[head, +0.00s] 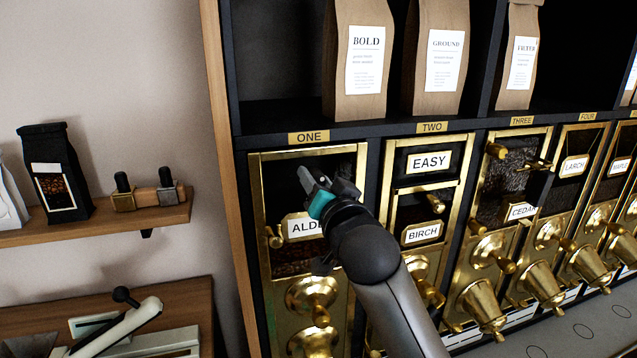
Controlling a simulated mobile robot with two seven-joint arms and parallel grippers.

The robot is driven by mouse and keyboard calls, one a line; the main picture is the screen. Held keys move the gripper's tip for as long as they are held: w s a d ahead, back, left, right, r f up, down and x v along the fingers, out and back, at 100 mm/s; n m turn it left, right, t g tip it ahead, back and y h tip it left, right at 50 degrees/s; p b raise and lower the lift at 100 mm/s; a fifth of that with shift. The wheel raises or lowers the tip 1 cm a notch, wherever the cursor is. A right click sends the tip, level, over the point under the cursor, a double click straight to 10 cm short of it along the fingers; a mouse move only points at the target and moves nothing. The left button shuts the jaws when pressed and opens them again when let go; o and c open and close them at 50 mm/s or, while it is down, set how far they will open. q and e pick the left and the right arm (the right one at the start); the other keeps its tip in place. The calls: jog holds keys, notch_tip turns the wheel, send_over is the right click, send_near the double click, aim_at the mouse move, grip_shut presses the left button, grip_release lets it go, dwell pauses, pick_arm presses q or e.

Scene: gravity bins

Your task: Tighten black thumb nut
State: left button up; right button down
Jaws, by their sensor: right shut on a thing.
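My right gripper (322,188) is in front of the glass of bin ONE, just above its ALDER card (301,228). Its arm comes up from the bottom of the view and covers the right part of the card. The gripper is shut on a small dark thing, which I take to be the black thumb nut; the fingers hide most of it, so its seating cannot be told. A brass knob (275,238) stands at the left of the card. My left gripper is not in view.
Bin TWO has EASY (429,162) and BIRCH (422,233) cards and a brass knob close to my arm. Brass spouts (482,304) stick out low on the right. Paper bags (358,60) stand above. A wall shelf (95,222) at left holds bags and small black-knobbed clamps.

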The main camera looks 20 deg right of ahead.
jog(key=m+p, duration=0.1)
jog(key=m, duration=0.3)
jog(key=shift+r, duration=0.1)
jog(key=m+p, duration=0.2)
jog(key=m, duration=0.1)
jog(key=shift+m, duration=0.5)
jog(key=c, duration=0.6)
grip_release()
jog(key=shift+w, duration=0.1)
